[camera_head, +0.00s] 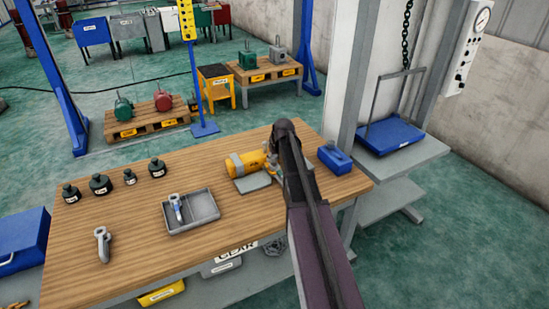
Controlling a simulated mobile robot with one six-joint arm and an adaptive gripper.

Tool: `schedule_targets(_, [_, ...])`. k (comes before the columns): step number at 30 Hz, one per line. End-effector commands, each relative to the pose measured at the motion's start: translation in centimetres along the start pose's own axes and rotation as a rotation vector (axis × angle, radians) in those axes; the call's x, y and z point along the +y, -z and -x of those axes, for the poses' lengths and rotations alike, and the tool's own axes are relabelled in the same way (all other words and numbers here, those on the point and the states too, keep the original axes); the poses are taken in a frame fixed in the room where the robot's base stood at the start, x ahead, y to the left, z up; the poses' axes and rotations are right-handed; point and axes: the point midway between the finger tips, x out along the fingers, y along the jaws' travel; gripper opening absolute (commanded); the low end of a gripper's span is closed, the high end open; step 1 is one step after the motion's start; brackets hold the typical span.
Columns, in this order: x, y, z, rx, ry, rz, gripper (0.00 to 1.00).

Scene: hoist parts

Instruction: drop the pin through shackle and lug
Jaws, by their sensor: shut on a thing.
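My arm reaches from the bottom right over the workbench, and my gripper (274,164) points down at its far end, beside the yellow hoist body (246,163). The gripper is shut on a small part, taken to be the pin, which is mostly hidden by the arm. The shackle and lug at the hoist's right end are too small and covered to tell apart. A grey shackle-like part (102,244) lies on the bench at the left. Another grey part with blue on it (176,207) is in the grey tray (207,224).
The wooden bench (131,216) has several dark, labelled weights (101,184) along its back left. A blue box (335,158) stands right of my arm. The bench between shackle-like part and tray is clear.

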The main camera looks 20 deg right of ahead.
Motion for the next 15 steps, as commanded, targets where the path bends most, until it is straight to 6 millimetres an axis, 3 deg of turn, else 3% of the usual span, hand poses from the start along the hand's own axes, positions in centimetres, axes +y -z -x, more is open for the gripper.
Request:
schedule_targets(1, [0.01,0.01,0.01,0.000,0.000,0.000,0.48])
schedule_targets(5, [0.02,0.01,0.01,0.000,0.000,0.000,0.86])
schedule_targets(15, [0.04,-0.02,0.00,0.000,0.000,0.000,0.86])
